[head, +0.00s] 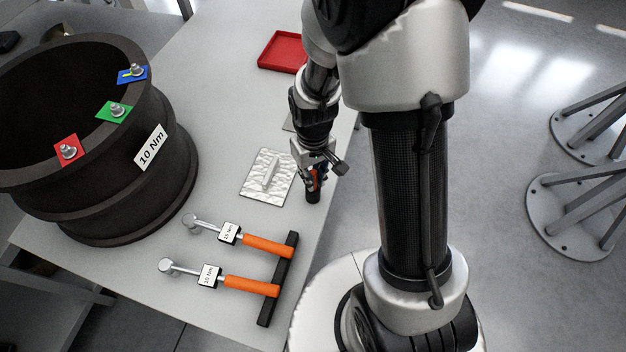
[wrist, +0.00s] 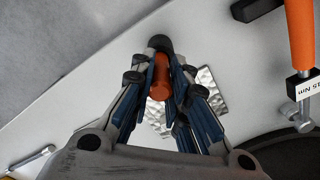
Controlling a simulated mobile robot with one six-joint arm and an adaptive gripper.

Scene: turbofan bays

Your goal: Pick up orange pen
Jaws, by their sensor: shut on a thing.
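The orange pen (head: 316,181) shows as a small orange patch between the fingers of my gripper (head: 313,176), near the table's right edge. In the wrist view the orange pen (wrist: 160,84) lies between the blue-padded fingers of my gripper (wrist: 168,78), which are shut on it. A dark round piece (wrist: 160,43) is at its far end. In the head view a short black cylinder (head: 313,195) shows just below the fingers; I cannot tell whether it is part of the pen or a holder. The fingers hide much of the pen.
A crinkled silver plate (head: 256,187) lies left of my gripper. Two orange-handled torque wrenches (head: 265,246) rest on a black bar (head: 290,245) in front. A large black ring casing (head: 180,165) stands at left. A red tray (head: 275,62) is at the back. The table's middle is partly clear.

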